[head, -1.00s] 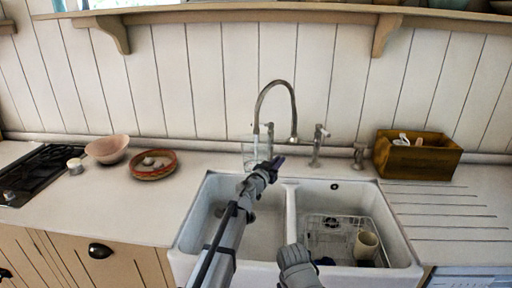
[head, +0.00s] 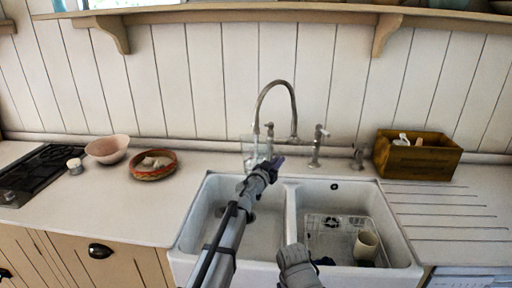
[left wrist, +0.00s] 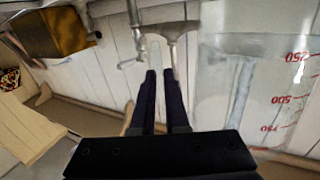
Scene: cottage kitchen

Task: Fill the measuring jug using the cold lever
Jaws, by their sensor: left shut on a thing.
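The clear measuring jug (head: 250,152) is behind my left gripper, under the end of the curved spout (head: 258,108). In the left wrist view the jug (left wrist: 270,85) fills the right side, upside down, with red marks. My left gripper (head: 278,162) is at the jug's right side and shut on it, seemingly by its clear handle; its dark fingers (left wrist: 162,75) are close together in the left wrist view. I cannot tell the jug's water level. A tap lever (head: 321,131) stands right of the spout's base; which lever is cold cannot be told. My right gripper's fingers are not visible.
A double white sink (head: 289,225) lies below, with a wire rack (head: 330,222) and cream mug (head: 366,245) in its right basin. A wooden box (head: 430,160) stands right. A pink bowl (head: 106,149), patterned dish (head: 153,173) and hob (head: 38,172) are left.

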